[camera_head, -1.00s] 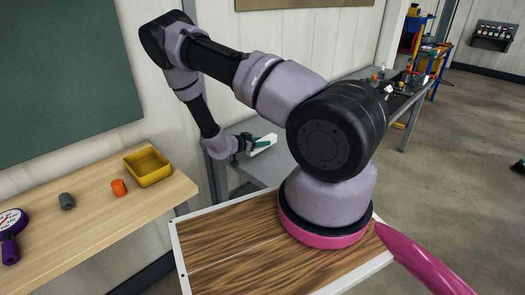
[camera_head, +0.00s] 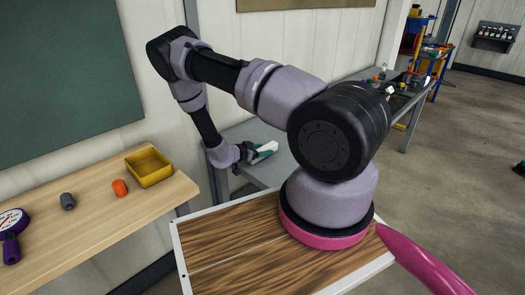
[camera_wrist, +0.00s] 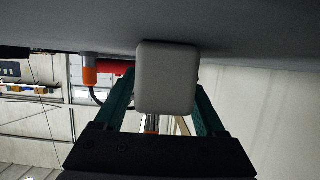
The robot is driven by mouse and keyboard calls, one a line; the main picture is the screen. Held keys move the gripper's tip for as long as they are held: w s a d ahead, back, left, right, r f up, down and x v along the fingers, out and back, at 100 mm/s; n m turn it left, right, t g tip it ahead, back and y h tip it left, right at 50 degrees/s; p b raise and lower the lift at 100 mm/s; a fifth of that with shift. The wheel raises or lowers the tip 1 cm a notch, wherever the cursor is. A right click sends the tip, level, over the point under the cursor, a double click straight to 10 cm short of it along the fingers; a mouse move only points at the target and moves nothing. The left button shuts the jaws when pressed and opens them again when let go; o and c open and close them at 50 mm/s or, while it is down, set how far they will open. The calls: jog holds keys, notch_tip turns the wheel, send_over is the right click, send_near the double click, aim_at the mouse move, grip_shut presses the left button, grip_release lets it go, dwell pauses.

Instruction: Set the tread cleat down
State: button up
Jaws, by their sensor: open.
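The tread cleat appears to be the pale grey-white block (camera_wrist: 167,75) with rounded corners in the wrist view. It lies between the two green fingers of my gripper (camera_wrist: 163,92), against the grey bench surface in that view. My gripper is open, with little room between the fingers and the block's sides. In the head view my gripper (camera_head: 260,153) is low over the grey bench, and the whitish block (camera_head: 268,147) shows at its fingers. The block's underside and its exact contact with the bench are hard to see.
The grey bench (camera_head: 240,132) runs back along the wall. A wooden table (camera_head: 100,225) at left holds a yellow bin (camera_head: 149,168), an orange piece (camera_head: 120,188), a grey piece (camera_head: 67,201) and a purple gauge (camera_head: 12,225). Tools lie on the bench's far end.

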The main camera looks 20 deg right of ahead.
jog(key=v, duration=1.2)
jog(key=shift+r, duration=0.1)
